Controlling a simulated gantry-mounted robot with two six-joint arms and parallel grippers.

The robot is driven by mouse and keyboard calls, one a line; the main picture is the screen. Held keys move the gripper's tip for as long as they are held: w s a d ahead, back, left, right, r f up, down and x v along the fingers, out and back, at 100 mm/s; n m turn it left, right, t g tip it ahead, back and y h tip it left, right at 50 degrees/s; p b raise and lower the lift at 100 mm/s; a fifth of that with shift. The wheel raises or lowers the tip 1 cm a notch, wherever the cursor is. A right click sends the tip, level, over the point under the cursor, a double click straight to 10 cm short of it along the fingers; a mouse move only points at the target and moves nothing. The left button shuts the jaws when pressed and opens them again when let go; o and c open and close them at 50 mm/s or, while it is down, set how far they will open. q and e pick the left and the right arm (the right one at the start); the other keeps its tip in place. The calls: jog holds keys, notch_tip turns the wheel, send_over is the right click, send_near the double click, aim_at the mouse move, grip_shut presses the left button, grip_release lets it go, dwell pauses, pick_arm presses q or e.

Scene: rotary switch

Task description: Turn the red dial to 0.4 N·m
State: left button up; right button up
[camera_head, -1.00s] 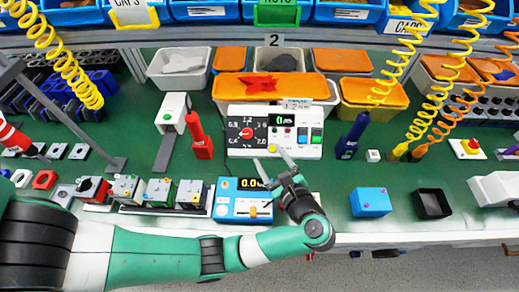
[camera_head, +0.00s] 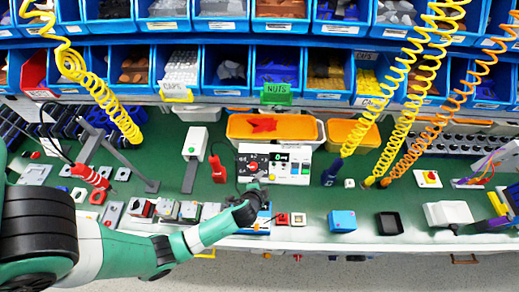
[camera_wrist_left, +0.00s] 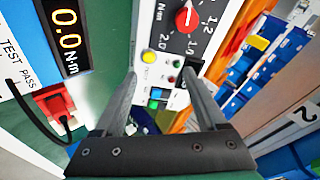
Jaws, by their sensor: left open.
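The red dial (camera_head: 253,166) sits on the dark left face of a white control box (camera_head: 292,172). In the left wrist view the red dial (camera_wrist_left: 187,17) is near the top, beside printed numbers including 1.2 and 2.0; its exact setting is hard to read. My left gripper (camera_head: 251,184) is just in front of the box, below the dial in the head view. In the left wrist view the left gripper (camera_wrist_left: 160,82) is open, its fingers apart with nothing between them, and the dial lies beyond the tips. My right gripper is not in view.
A torque tester display (camera_wrist_left: 68,25) reads 0.0 N·m. A red tool (camera_head: 217,170) stands left of the box and a blue tool (camera_head: 331,174) right of it. A blue box (camera_head: 342,221) and a black tray (camera_head: 389,223) lie to the right. Blue bins line the back.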

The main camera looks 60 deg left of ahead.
pick_arm(q)
jog(key=g+p, duration=0.1)
jog(key=p, duration=0.3)
send_near(252, 167)
notch_tip(252, 167, up, 2)
jog(key=d, duration=0.3)
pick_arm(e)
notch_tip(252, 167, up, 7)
pick_arm(q)
jog(key=shift+n, duration=0.5)
jog(key=b+x, duration=0.1)
jog(key=x, duration=0.2)
jog(key=b+x, duration=0.2)
jog(key=x, duration=0.2)
jog(key=s+a+b+x, duration=0.1)
jog(key=b+x, duration=0.1)
jog(key=x, duration=0.1)
jog(key=shift+a+f, duration=0.1)
jog(key=shift+a, duration=0.1)
jog(key=shift+w+a+f+b, duration=0.3)
jog(key=shift+a+f+b, duration=0.05)
jog(key=shift+f+b, duration=0.05)
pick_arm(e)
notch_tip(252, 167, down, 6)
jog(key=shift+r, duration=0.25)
